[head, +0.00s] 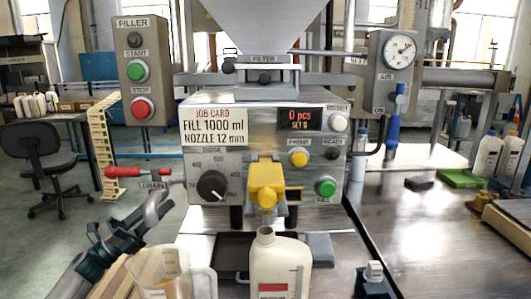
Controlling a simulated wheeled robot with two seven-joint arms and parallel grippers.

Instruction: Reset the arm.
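My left gripper (115,240) is at the lower left, below the red-handled drain valve (135,172) and beside a curved grey pipe. Its finger gap does not show clearly. At the bottom edge, right of centre, a dark part that looks like my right gripper (374,284) has a small pale block at its top. I cannot tell whether it grips that block. The filler machine (225,195) stands in the middle, with a yellow nozzle (264,183). An uncapped white bottle (265,265) stands upright in front of and below the nozzle.
A blue-handled air valve (394,118) hangs below the gauge.

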